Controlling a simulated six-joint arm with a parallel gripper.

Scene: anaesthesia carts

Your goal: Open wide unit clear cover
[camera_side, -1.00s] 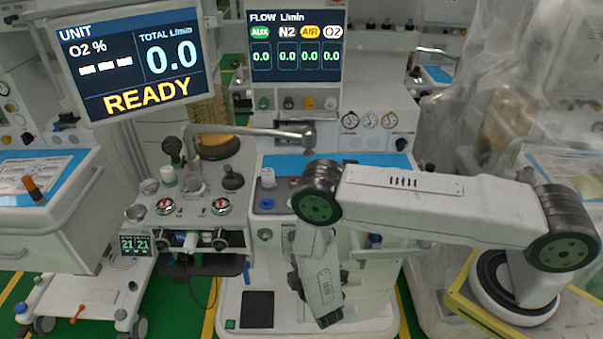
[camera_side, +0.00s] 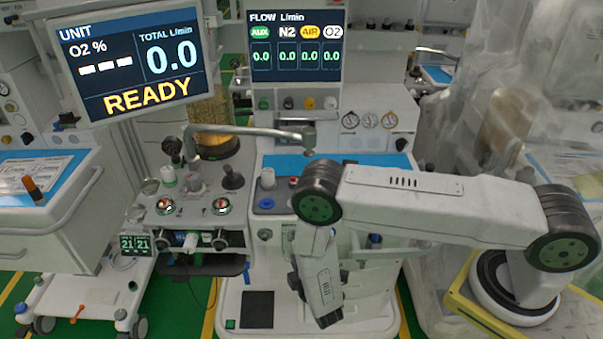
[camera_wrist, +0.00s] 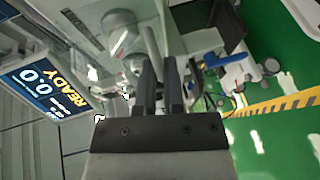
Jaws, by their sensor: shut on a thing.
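In the wrist view my gripper (camera_wrist: 159,62) has its two dark fingers close together, with a narrow gap. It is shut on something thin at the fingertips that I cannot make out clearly. A pale rounded part and grey bar (camera_wrist: 151,42) lie just beyond the tips. In the side view my arm's last link points down in front of the middle unit, and the fingers are hidden behind it. The wide unit (camera_side: 245,190) has a sloped knob panel and gauges. I cannot clearly tell its clear cover from the panel behind it.
A screen reading READY (camera_side: 130,60) hangs at the left and a flow screen (camera_side: 295,47) at the back. A jointed metal bar (camera_side: 250,131) reaches over the panel. A cart (camera_side: 60,215) stands left. Clear sheeting (camera_side: 480,120) hangs right. Green floor (camera_wrist: 270,135) is open.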

